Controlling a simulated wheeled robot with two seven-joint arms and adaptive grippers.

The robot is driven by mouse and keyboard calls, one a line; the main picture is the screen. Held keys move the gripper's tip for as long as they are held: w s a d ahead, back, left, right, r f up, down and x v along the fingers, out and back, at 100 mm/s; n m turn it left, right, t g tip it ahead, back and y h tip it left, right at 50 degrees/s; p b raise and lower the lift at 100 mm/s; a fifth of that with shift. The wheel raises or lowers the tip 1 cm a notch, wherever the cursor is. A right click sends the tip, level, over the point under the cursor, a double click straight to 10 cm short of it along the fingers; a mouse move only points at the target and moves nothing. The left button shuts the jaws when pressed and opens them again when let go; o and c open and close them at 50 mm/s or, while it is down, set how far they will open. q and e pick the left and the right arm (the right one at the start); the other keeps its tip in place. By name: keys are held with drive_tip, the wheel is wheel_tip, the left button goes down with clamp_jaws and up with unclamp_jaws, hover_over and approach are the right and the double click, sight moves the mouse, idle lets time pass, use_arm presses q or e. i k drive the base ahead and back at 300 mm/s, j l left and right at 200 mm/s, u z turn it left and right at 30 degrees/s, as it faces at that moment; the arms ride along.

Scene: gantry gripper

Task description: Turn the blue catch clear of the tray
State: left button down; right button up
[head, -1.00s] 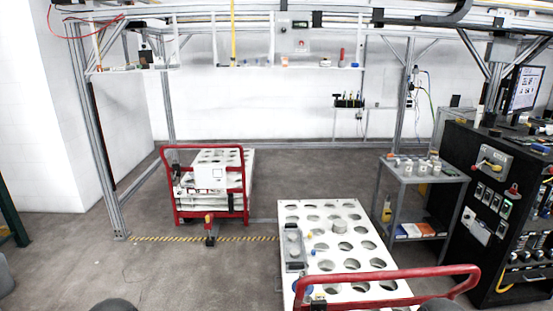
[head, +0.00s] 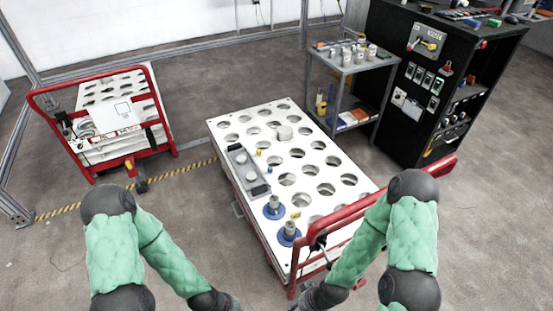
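A white tray (head: 226,136) with rows of round holes lies on a red-handled cart in the middle of the head view. Two blue round pieces with grey cylinders on top are near its front left edge: one blue piece (head: 273,211) farther back, one blue piece (head: 288,240) nearer the red handle. I cannot tell which is the catch, or how either is fixed. A grey holder (head: 248,172) lies along the tray's left edge. My green-sleeved arms reach in from the bottom on either side of the cart's near end. Their wrists run to the bottom edge, and neither gripper's fingers show.
The red handle (head: 390,192) rises at the tray's near right end. A second red cart (head: 100,120) stands at the left. A grey side table (head: 352,66) and a black cabinet (head: 400,80) stand at the back right.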

sight(271, 168)
drive_tip(key=i+j+z, duration=0.1)
drive_tip(key=j, duration=0.15)
drive_tip(key=i+j+z, duration=0.15)
drive_tip(key=j, duration=0.15)
drive_tip(key=i+j, duration=0.1)
drive_tip(key=j, duration=0.2)
drive_tip(key=i+j, duration=0.15)
drive_tip(key=j, duration=0.15)
drive_tip(key=i+j+z, duration=0.1)
drive_tip(key=j, duration=0.25)
drive_tip(key=i+j, duration=0.15)
drive_tip(key=j, duration=0.15)
drive_tip(key=i+j+z, duration=0.25)
drive_tip(key=i+j, duration=0.85)
